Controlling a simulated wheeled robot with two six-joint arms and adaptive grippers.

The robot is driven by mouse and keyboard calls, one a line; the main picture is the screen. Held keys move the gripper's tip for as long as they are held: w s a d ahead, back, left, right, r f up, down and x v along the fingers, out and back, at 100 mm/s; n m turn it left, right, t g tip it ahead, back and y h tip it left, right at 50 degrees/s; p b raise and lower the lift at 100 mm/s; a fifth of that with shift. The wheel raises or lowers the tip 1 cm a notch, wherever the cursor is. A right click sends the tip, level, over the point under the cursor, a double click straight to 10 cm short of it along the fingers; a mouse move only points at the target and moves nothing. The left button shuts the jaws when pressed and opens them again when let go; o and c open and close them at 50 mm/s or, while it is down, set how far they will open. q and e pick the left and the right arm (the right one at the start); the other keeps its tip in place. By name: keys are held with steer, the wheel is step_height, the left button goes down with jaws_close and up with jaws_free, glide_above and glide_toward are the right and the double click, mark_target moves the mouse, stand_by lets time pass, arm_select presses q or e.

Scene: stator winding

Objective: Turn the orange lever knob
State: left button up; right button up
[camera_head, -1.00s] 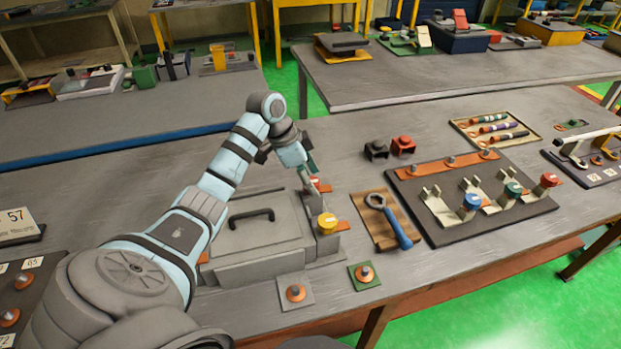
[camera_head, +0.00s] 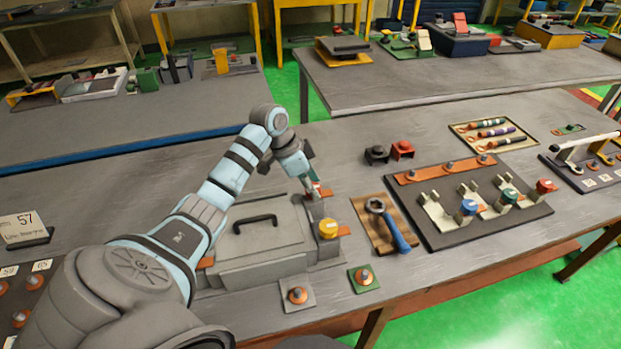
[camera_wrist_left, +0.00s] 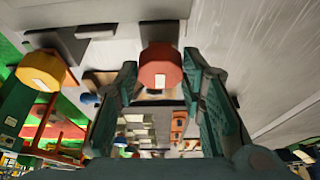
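The orange-red knob (camera_wrist_left: 160,70) shows between the two green finger pads of my left gripper (camera_wrist_left: 159,80) in the left wrist view. The fingers are spread, and a narrow gap seems to show on either side of it; contact is unclear. In the head view the left gripper (camera_head: 313,187) is at this knob, at the right side of the grey box, and mostly covers it. A yellow knob (camera_head: 328,228) stands in front of it on the same box side; it also shows in the wrist view (camera_wrist_left: 38,70). My right gripper is not in view.
The grey box lid (camera_head: 262,238) with a black handle (camera_head: 255,222) lies left of the gripper. A wrench (camera_head: 388,222) on a wooden board and a dark fixture plate (camera_head: 470,225) are to the right. Two small plates with orange buttons (camera_head: 297,295) (camera_head: 364,276) are in front.

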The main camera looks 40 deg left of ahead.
arm_select(q)
steer(key=o, duration=0.4)
steer(key=shift+d, duration=0.1)
steer(key=v, duration=1.2)
steer(key=shift+f, duration=0.1)
